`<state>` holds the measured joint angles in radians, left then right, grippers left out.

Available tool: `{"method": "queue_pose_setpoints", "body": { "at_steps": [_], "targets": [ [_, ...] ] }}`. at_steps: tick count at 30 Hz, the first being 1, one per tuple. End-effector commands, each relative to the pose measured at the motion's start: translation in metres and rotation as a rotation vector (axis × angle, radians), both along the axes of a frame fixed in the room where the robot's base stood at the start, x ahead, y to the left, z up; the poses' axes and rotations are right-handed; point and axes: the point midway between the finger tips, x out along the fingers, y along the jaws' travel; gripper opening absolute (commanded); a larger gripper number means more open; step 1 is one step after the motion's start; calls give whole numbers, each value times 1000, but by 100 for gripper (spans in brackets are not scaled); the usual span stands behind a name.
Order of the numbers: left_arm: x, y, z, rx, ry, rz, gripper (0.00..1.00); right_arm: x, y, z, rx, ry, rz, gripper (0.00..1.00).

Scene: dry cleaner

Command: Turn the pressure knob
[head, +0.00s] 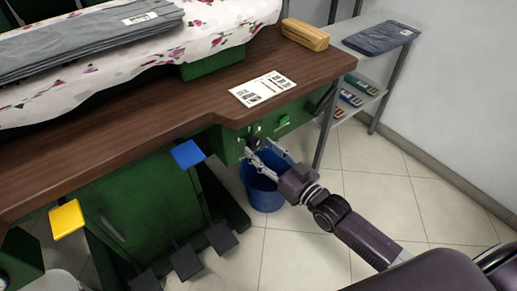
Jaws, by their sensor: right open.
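A green control panel (228,144) sits under the front edge of the brown table. A small dark knob (254,143) is on it, partly hidden by a finger of my right gripper. A green round part (284,120) sits further right on the panel. No label is readable, so I cannot tell which part is the pressure knob. My right gripper (259,146) is open, with its fingers spread in front of the panel near the dark knob. I cannot tell if a finger touches the knob. My left gripper is out of view.
The wooden tabletop (130,128) overhangs the panel and holds a white printed card (262,89) and a tan block (305,34). A blue bin (262,195) stands below my gripper. Blue (187,153) and yellow (66,219) pads and dark pedals (186,263) are at the left.

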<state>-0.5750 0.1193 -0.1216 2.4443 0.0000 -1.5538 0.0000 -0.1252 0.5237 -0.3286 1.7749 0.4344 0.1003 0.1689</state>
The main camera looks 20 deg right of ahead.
Motion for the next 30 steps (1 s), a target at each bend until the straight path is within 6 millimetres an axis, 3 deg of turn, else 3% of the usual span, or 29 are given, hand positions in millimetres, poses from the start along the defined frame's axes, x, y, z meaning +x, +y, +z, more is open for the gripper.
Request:
{"method": "queue_pose_setpoints", "body": {
  "at_steps": [5, 14, 26, 30],
  "targets": [
    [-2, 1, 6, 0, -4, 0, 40, 12, 5, -1, 0, 0, 0, 47],
    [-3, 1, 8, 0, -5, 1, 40, 14, 6, -1, -1, 2, 0, 47],
    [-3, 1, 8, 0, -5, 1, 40, 14, 6, -1, -1, 2, 0, 6],
    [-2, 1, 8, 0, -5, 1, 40, 14, 6, 0, -4, 0, 0, 5]
  ]
}}
